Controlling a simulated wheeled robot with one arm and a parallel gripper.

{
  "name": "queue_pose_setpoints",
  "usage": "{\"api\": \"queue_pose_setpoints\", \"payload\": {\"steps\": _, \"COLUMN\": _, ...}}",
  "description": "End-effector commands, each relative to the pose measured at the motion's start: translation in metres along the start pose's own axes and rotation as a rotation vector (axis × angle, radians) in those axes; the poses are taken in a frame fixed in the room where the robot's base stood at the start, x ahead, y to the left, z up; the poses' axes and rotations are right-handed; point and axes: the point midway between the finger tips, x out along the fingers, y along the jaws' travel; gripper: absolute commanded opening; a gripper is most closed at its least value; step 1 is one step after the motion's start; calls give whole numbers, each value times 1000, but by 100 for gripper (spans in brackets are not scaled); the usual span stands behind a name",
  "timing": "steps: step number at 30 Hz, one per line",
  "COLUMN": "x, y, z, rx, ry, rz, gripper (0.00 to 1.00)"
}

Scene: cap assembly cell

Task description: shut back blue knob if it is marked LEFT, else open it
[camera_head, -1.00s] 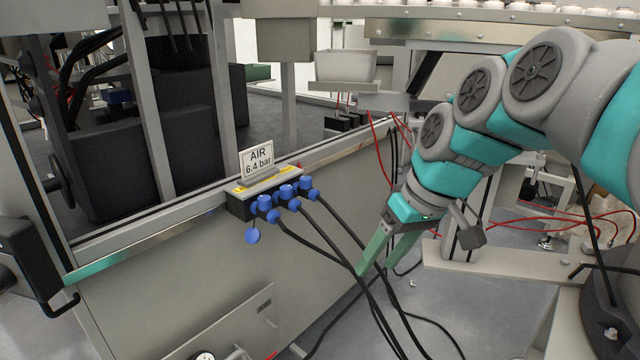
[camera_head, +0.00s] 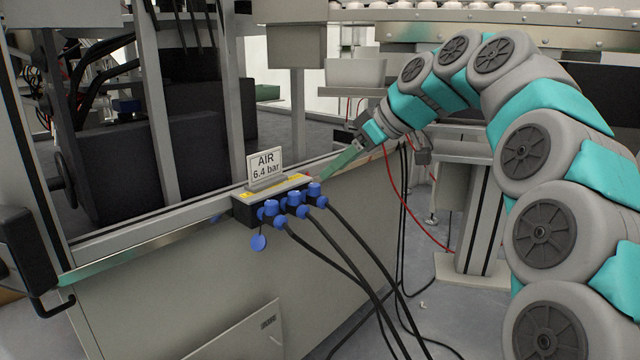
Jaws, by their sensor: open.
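A dark air manifold block (camera_head: 243,211) with a pale top is fixed to the machine's side rail. Three blue knobs with black hoses sit along its front: a near one (camera_head: 270,208), a middle one (camera_head: 295,200) and a back one (camera_head: 315,190) at the right end. Yellow labels (camera_head: 298,178) lie on the block's top, but their words are too small to read. My gripper (camera_head: 326,175) is open, its green fingers pointing down-left just above and right of the back knob. I cannot tell whether they touch it. One finger mostly hides the other.
A sign (camera_head: 265,164) reading "AIR 6.4 bar" stands on the block. A round blue cap (camera_head: 258,242) hangs below the near knob. Black hoses (camera_head: 345,245) run down to the right. The machine's rail (camera_head: 150,240) extends left, and a grey post (camera_head: 480,220) stands at right.

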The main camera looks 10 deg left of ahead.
Motion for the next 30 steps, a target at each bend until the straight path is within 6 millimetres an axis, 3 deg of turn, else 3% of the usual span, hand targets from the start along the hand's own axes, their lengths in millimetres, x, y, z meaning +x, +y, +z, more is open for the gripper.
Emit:
{"api": "queue_pose_setpoints", "payload": {"steps": 12, "x": 60, "y": 0, "z": 1, "rx": 1, "ry": -2, "rz": 0, "gripper": 63}}
{"api": "queue_pose_setpoints", "payload": {"steps": 21, "x": 64, "y": 0, "z": 0, "rx": 1, "ry": -1, "rz": 1, "gripper": 63}}
{"api": "queue_pose_setpoints", "payload": {"steps": 30, "x": 64, "y": 0, "z": 0, "rx": 1, "ry": -1, "rz": 2, "gripper": 30}}
